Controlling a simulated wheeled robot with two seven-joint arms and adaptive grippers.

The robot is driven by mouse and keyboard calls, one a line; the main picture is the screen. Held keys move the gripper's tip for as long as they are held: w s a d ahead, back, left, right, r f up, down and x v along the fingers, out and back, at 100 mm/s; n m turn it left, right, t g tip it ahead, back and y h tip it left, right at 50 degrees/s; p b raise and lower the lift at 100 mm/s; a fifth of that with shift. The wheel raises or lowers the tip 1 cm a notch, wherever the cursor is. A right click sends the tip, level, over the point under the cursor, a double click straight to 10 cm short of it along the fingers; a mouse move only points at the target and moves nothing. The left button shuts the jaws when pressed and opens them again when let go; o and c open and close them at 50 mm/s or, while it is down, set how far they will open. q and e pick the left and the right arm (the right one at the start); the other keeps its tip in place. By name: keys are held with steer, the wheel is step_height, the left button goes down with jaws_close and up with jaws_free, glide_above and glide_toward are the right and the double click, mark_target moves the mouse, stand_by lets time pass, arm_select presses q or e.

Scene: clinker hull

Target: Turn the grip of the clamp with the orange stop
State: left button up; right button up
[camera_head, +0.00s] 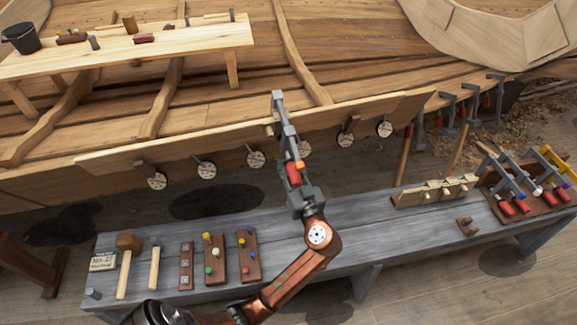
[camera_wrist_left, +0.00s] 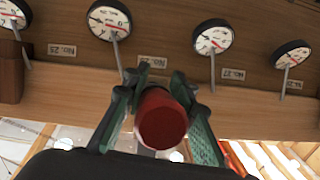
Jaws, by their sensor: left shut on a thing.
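The clamp (camera_head: 285,133) is a grey metal bar set over the edge of the hull plank, its upper jaw above the board. Its orange stop (camera_head: 300,165) sits low on the bar, just above the red grip (camera_head: 293,177). My left gripper (camera_head: 297,187) is shut around the red grip from below. In the left wrist view the round red end of the grip (camera_wrist_left: 160,120) lies between the two green fingers of my left gripper (camera_wrist_left: 160,95). The clamp's bar and orange stop are hidden there. My right gripper is in neither view.
Several round dials (camera_head: 256,159) hang along the plank (camera_head: 110,160). The grey workbench (camera_head: 350,225) below holds mallets (camera_head: 128,243), peg boards (camera_head: 214,258) and, at right, a rack of clamps (camera_head: 515,195).

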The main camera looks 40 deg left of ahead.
arm_select(q)
jaws_close()
steer(key=shift+r+g, duration=0.1)
steer(key=shift+g, duration=0.2)
steer(key=shift+s+m+y+p, duration=0.1)
steer(key=shift+m+y+p, duration=0.2)
steer(key=shift+m+p, duration=0.1)
steer(key=shift+s+a+r+m+g+y+p, duration=0.15)
steer(key=shift+m+g+y+p, duration=0.2)
steer(key=shift+m+g, duration=0.3)
steer(key=shift+s+m+g+y+p, duration=0.15)
steer(key=shift+m+g+y+p, duration=0.2)
steer(key=shift+m, duration=0.3)
steer(key=shift+s+a+r+m+g+y, duration=0.1)
steer(key=shift+s+r+m+g+y, duration=0.1)
steer(key=shift+m+g+y, duration=0.55)
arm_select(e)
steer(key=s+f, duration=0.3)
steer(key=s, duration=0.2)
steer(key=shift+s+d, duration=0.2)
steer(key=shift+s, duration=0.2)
arm_select(q)
steer(key=shift+m, duration=0.25)
steer(key=o, duration=1)
jaws_free()
steer(key=shift+f, duration=0.1)
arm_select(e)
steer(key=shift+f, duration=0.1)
